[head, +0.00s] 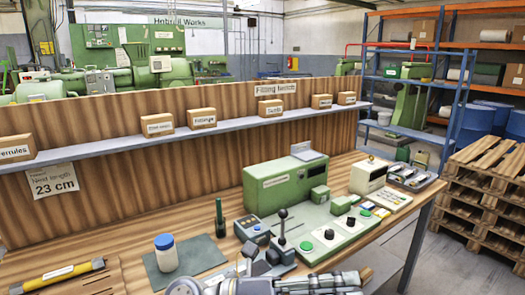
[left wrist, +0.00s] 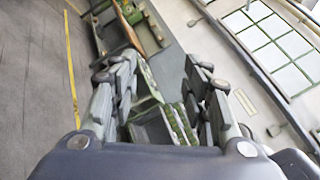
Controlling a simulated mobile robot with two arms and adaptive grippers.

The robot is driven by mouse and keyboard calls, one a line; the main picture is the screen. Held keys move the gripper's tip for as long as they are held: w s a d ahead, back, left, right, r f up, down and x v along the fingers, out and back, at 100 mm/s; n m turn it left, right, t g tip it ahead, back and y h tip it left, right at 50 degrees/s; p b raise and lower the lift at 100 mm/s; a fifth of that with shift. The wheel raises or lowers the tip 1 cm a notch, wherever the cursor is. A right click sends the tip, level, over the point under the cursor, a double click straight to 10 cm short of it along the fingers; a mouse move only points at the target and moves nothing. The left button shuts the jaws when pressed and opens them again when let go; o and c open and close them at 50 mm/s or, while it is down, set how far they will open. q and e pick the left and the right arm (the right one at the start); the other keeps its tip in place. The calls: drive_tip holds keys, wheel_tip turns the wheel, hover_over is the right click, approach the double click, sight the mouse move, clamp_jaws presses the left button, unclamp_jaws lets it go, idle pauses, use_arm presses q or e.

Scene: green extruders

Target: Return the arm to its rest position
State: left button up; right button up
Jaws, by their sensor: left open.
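My left gripper (left wrist: 160,76) shows in the left wrist view with its two grey fingers spread apart. No object is held between them. Behind the fingers are blurred green and grey machine parts, too unclear to name. In the head view, grey and dark jointed parts of mine fill the bottom middle edge, in front of the workbench (head: 125,262). They are cropped by the frame, and I cannot make out separate fingers there. I do not make out my right gripper in either view.
A shelf (head: 110,143) with small boxes runs behind. Pallets (head: 487,190) stand right.

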use_arm(q)
drive_tip(key=w+a+r+n+t+y, duration=0.2)
drive_tip(key=w+a+n+t, duration=0.35)
drive_tip(key=n+t, duration=0.4)
drive_tip(key=w+a+r+n+t+y, duration=0.15)
drive_tip(key=w+a+n+t, duration=0.35)
drive_tip(key=n+t, duration=0.5)
drive_tip(key=w+a+f+n+t+y, duration=0.2)
drive_tip(key=a+f+n+y, duration=0.4)
drive_tip(key=a+n+y, duration=0.4)
drive_tip(key=s+a+f+n+g+y, duration=0.2)
drive_tip(key=a+f+n+g+y, duration=0.15)
drive_tip(key=f, duration=0.45)
drive_tip(key=s+a+f+n+g+y, duration=0.2)
drive_tip(key=a+f+n, duration=0.2)
drive_tip(key=f, duration=0.4)
drive_tip(key=s+a+f+n+g, duration=0.2)
drive_tip(key=s+f+g, duration=0.5)
drive_tip(key=s, duration=0.5)
drive_tip(key=s+a+f+n+g, duration=0.2)
drive_tip(key=s+f+g, duration=0.3)
drive_tip(key=s+f, duration=0.55)
wheel_tip(320, 180, down, 27)
drive_tip(key=s, duration=0.3)
drive_tip(key=s+a+f+g, duration=0.2)
drive_tip(key=s+a+f, duration=0.1)
drive_tip(key=s+f, duration=1.1)
drive_tip(key=shift+s, duration=0.95)
